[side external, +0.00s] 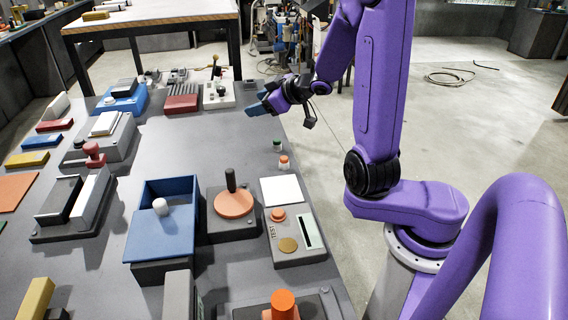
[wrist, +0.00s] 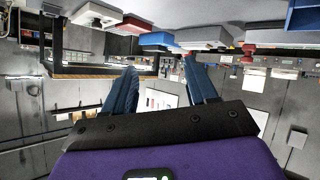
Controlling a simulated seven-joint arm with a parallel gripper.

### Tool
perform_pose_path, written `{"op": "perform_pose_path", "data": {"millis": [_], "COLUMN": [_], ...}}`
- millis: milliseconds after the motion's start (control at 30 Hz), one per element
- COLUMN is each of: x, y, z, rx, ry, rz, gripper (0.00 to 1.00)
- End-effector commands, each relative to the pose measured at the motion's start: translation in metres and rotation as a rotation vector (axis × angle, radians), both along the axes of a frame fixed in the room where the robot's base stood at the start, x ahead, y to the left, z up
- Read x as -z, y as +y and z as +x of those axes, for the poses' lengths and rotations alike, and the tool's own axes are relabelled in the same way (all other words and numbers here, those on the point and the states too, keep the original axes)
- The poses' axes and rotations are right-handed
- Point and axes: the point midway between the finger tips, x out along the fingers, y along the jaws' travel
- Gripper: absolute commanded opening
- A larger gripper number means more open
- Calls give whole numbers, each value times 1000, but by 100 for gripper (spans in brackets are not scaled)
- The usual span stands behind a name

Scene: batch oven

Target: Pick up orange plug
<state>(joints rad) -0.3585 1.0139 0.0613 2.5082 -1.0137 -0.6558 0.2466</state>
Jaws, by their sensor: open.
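A small orange-and-white plug (side external: 284,162) stands upright near the right edge of the grey table in the side external view. A similar green-and-white plug (side external: 277,146) stands just behind it. My gripper (side external: 257,107) is above the far right part of the table, farther back than both plugs and apart from them. Its two blue fingers are spread with nothing between them, as the wrist view (wrist: 162,85) also shows. I cannot make out the orange plug in the wrist view, which looks across the room upside down.
In front of the plugs are a white pad (side external: 281,190) and a tester with an orange button (side external: 278,214). A blue box (side external: 160,238) and a round orange disc with a black handle (side external: 233,204) stand left. A larger orange cylinder (side external: 283,303) is nearest. The table's middle is clear.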

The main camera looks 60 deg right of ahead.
Motion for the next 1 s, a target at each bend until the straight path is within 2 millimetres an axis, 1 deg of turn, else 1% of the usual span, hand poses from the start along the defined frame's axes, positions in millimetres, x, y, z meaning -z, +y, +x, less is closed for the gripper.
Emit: {"op": "perform_pose_path", "data": {"millis": [200, 433, 700, 1000], "x": [0, -4, -12, -20], "y": [-11, -18, -21, -21], "z": [-25, -58, -97, -127], "rx": [24, 45, 65, 81], "ry": [-72, -160, -267, -350], "rz": [63, 140, 223, 282], "gripper": [57, 57, 57, 57]}}
